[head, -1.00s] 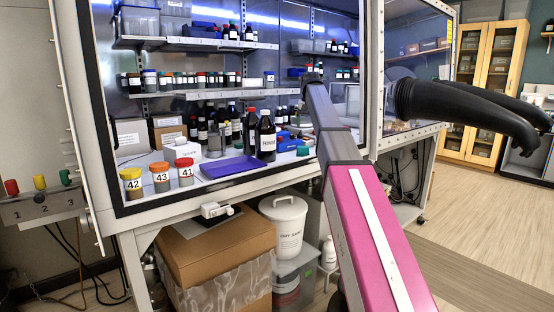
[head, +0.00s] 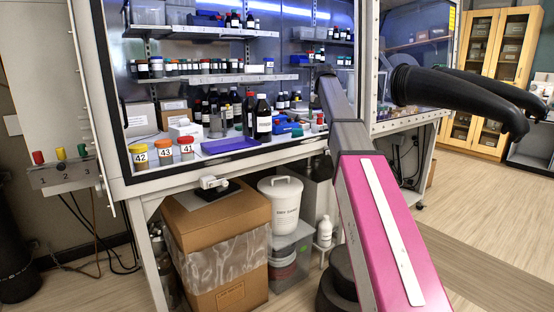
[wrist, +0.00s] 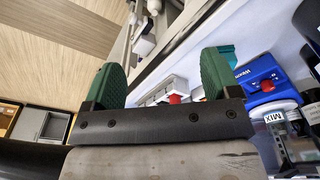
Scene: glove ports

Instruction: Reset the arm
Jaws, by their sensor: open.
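My gripper (wrist: 160,80) shows in the wrist view with its two green fingers wide apart and nothing between them. In the head view my pink and grey arm reaches toward the glove box (head: 112,100), and the gripper itself cannot be made out there. Inside the box, numbered jars 42 (head: 139,157), 43 (head: 165,154) and 41 (head: 187,150) stand in a row at the front left. A blue tray (head: 230,145) lies to their right. A dark reagent bottle with a white label (head: 263,122) stands behind the tray.
A blue device with a red knob (wrist: 262,80) is right of my fingers in the wrist view. Black gloves (head: 455,92) stick out at the right. A cardboard box (head: 215,225) and white bucket (head: 281,205) stand below. Floor at the right is clear.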

